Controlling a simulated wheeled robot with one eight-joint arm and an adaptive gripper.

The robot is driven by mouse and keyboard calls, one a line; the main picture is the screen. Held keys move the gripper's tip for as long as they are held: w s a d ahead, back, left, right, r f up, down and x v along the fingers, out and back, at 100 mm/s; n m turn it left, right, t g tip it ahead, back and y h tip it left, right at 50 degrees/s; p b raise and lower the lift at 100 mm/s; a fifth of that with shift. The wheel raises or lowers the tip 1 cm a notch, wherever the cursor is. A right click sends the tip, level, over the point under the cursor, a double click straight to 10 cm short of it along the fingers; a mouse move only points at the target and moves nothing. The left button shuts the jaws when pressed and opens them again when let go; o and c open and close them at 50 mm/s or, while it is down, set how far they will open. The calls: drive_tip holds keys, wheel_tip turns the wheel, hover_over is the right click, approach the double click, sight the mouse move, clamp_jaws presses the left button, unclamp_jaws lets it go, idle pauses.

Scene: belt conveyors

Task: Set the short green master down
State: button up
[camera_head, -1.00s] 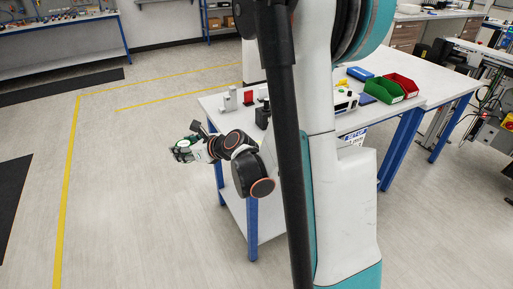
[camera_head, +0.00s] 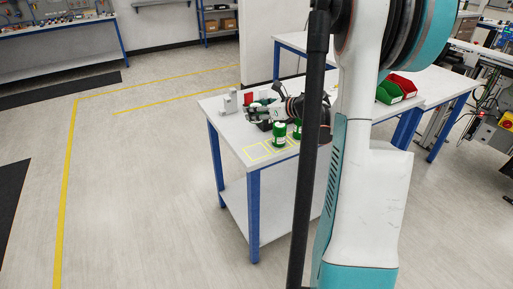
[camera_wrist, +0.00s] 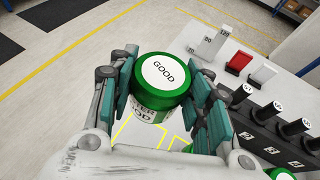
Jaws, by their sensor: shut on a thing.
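The short green master (camera_wrist: 165,80) shows in the wrist view as a green-rimmed cylinder with a white top marked "GOOD" and a white side label. My gripper (camera_wrist: 163,98) is shut on it, with the pads on either side. Yellow outlines (camera_wrist: 180,136) show on the table below; the master's underside is hidden. In the head view my gripper (camera_head: 262,113) is over the white table (camera_head: 233,134). Two green cylinders (camera_head: 279,135) (camera_head: 298,128) show near the marked squares (camera_head: 258,152); I cannot tell there whether one is the held master.
A grey stepped block (camera_wrist: 210,42), a red block (camera_wrist: 239,62) and a black rack (camera_wrist: 275,128) of white-topped pieces stand close on the right in the wrist view. Green and red bins (camera_head: 390,92) are farther right in the head view. The left front yellow square is clear.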

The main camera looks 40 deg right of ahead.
wheel_tip(320, 180, down, 14)
drive_tip(key=b, duration=0.4)
drive_tip(key=shift+f+b, duration=0.2)
drive_tip(key=shift+b, duration=0.2)
drive_tip(key=o, duration=1.4)
drive_tip(key=shift+f, duration=0.1)
drive_tip(key=shift+c, duration=0.2)
drive_tip(key=shift+r, duration=0.2)
drive_tip(key=p+v, duration=0.3)
drive_tip(key=v, duration=0.9)
drive_tip(key=shift+w+a, duration=0.1)
